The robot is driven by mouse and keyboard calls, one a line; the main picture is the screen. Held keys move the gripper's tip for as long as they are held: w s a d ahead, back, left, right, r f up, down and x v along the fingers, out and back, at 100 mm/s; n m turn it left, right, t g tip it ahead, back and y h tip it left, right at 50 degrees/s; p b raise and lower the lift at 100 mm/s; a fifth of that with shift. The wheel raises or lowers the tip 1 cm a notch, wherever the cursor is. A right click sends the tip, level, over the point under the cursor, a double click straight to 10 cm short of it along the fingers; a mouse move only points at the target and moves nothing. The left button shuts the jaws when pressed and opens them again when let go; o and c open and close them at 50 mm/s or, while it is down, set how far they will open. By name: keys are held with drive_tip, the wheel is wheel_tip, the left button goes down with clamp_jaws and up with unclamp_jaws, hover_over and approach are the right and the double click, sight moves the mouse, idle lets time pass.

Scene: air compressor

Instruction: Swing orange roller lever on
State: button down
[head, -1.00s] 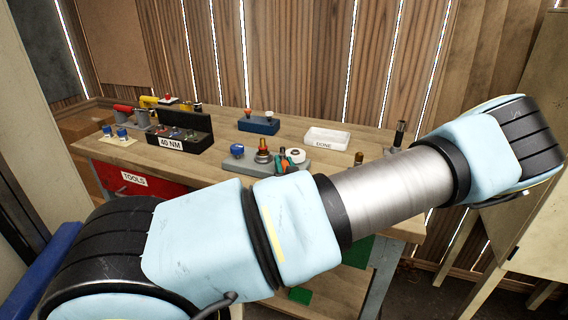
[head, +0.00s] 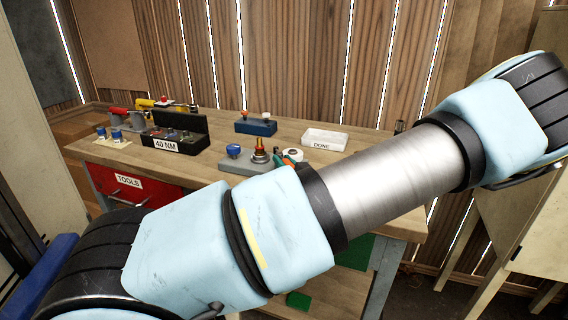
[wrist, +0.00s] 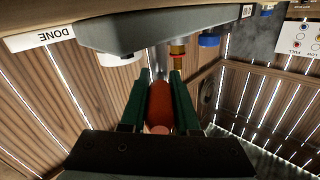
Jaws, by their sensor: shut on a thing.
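The orange roller lever (wrist: 159,104) shows in the wrist view as a rounded orange-red roller, with a metal stem running towards a grey base (wrist: 150,28). My gripper (wrist: 159,84) has green fingers on both sides of the roller and is shut on it. In the head view the grey base (head: 232,166) stands on the workbench. A bit of orange and green shows beside its white knob (head: 293,154), while my arm hides most of the gripper and lever.
Behind are a white DONE tray (head: 325,139) and a blue block (head: 256,127). The black 40 NM box (head: 180,138) is to the left.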

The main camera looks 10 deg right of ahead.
drive_tip(key=c, duration=0.7)
unclamp_jaws()
drive_tip(key=shift+o, duration=0.2)
drive_tip(key=shift+s, duration=0.1)
drive_tip(key=shift+s+d, duration=0.2)
drive_tip(key=shift+s, duration=0.05)
drive_tip(key=b+v, duration=0.2)
drive_tip(key=v, duration=0.8)
drive_tip(key=shift+b, duration=0.4)
drive_tip(key=shift+a+r, duration=0.1)
